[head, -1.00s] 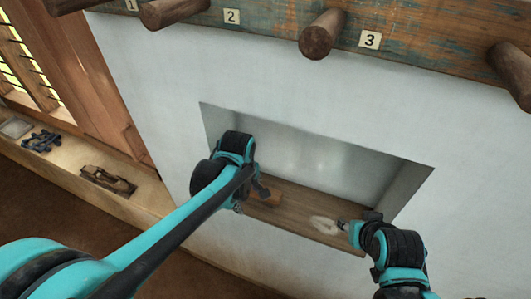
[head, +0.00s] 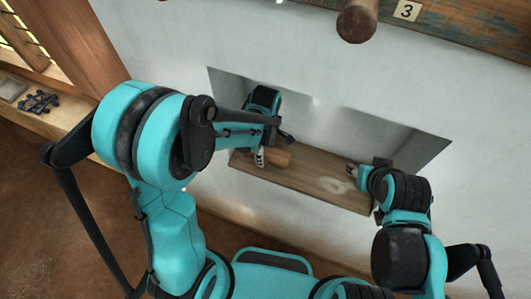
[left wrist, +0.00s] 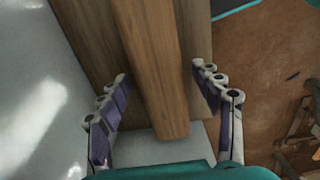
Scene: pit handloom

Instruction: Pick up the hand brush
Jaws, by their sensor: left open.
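The hand brush shows as a brown wooden block or handle (head: 277,157) on the wooden shelf of the wall niche, at its left end. My left gripper (head: 272,148) is over it and hides part of it. In the left wrist view, the brush's long wooden body (left wrist: 156,75) lies between the two open fingers (left wrist: 160,72), one on each side, with a gap visible to each. No bristles show. My right gripper (head: 352,173) is low over the right part of the shelf; whether it is open is too small to tell.
The niche shelf (head: 310,181) has a pale ring-like patch (head: 336,185) beside my right gripper. A peg (head: 357,20) juts out above. A sill with dark blue items (head: 39,102) is at the left.

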